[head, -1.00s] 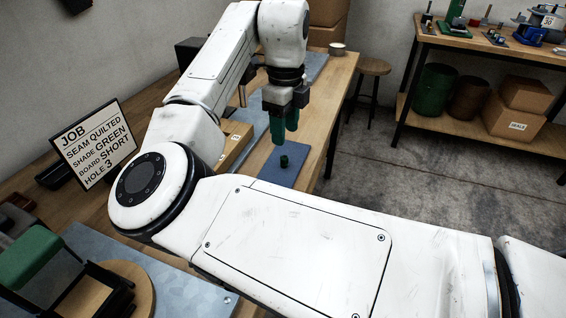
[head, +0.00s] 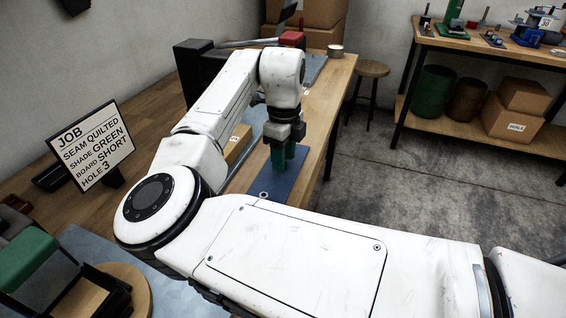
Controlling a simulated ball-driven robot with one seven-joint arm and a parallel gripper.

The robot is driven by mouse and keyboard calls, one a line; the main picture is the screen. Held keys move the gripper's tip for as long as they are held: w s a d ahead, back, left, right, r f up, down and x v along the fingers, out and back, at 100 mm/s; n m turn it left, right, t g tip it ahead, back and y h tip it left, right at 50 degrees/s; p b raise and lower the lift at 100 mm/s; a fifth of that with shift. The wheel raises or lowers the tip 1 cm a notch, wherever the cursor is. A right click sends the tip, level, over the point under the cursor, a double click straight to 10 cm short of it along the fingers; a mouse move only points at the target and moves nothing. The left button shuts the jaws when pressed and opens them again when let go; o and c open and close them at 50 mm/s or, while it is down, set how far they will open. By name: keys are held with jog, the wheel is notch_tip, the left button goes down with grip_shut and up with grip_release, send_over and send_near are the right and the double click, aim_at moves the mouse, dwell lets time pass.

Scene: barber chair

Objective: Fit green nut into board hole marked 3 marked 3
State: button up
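My gripper (head: 284,160), with green fingers pointing down, is low over a blue mat (head: 268,190) on the bench. The green nut is not distinct now; the fingers cover the place on the mat where it stood. I cannot tell whether the fingers have closed on it. A wooden piece (head: 238,148) with a small pale label is partly hidden behind my arm, left of the gripper; I cannot tell whether it is the board. No hole marked 3 can be made out. A job sign (head: 92,145) reads seam quilted, shade green, board short, hole 3.
The wooden bench (head: 325,120) runs away to the back, with a tin (head: 335,51) and boxes at its far end. A stool (head: 372,70) and a shelf table (head: 480,45) stand right, beyond open floor. A green-seated chair model (head: 27,258) is front left.

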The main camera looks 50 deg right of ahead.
grip_shut()
jog(key=shift+r, duration=0.1)
dwell(0.3)
jog(key=shift+r, duration=0.2)
jog(key=r, duration=0.3)
jog(key=shift+s+a+r, duration=0.15)
jog(key=shift+s+r, duration=0.1)
jog(key=shift+s, duration=0.05)
jog(key=s+a+r+p, duration=0.1)
jog(key=s+a+r, duration=0.6)
jog(key=s+r, duration=0.2)
jog(key=shift+s, duration=1.1)
